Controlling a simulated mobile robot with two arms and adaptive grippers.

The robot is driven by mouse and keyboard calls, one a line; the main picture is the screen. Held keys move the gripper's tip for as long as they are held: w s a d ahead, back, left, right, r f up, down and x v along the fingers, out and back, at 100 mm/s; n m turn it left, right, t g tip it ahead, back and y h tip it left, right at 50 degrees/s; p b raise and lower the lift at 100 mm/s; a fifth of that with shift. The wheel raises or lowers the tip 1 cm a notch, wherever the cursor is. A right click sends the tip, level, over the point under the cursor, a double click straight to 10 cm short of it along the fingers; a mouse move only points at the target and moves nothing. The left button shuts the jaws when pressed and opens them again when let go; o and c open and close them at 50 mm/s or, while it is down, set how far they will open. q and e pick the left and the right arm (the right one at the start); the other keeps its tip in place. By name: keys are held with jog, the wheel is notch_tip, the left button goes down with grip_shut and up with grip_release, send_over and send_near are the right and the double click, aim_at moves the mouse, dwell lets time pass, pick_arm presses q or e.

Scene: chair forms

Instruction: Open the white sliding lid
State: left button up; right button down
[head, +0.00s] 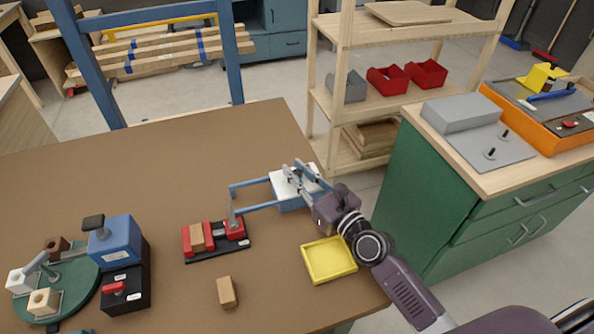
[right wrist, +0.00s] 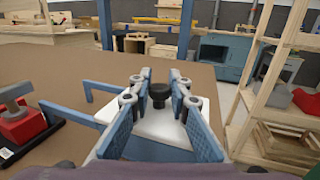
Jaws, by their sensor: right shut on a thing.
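The white sliding lid (head: 283,187) lies on a blue box (head: 296,204) near the right edge of the brown table. Two blue rails (head: 250,184) run out to the left from the box and are bare. In the right wrist view, the lid (right wrist: 146,126) has a black knob (right wrist: 159,92) standing up between the two finger pads. My right gripper (head: 300,173) is over the lid, shut on the knob. It fills the middle of the right wrist view (right wrist: 160,112), and its fingers hide part of the lid. My left gripper is not in view.
A yellow tray (head: 329,260) is just in front of the box. A red clamp fixture (head: 217,240) stands close to the rails' left end. A wooden block (head: 227,292) and a blue-and-black device (head: 117,243) are further left. The table behind the rails is clear.

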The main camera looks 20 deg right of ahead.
aim_at(278, 184)
jog(key=shift+a, duration=0.1)
jog(key=a+p, duration=0.1)
jog(key=a, duration=0.1)
jog(key=a+p, duration=0.1)
jog(key=a, duration=0.1)
jog(key=shift+s+a+r+p, duration=0.15)
jog(key=shift+a+r+p, duration=0.05)
jog(key=shift+a+p, duration=0.2)
jog(key=a, duration=0.5)
jog(key=shift+a+f+p, duration=0.2)
jog(key=shift+f+p, duration=0.05)
jog(key=shift+p, duration=0.1)
jog(key=c, duration=1.8)
grip_release()
jog(key=shift+d, duration=0.1)
jog(key=shift+s, duration=0.1)
jog(key=v, duration=1.2)
jog(key=shift+r, duration=0.1)
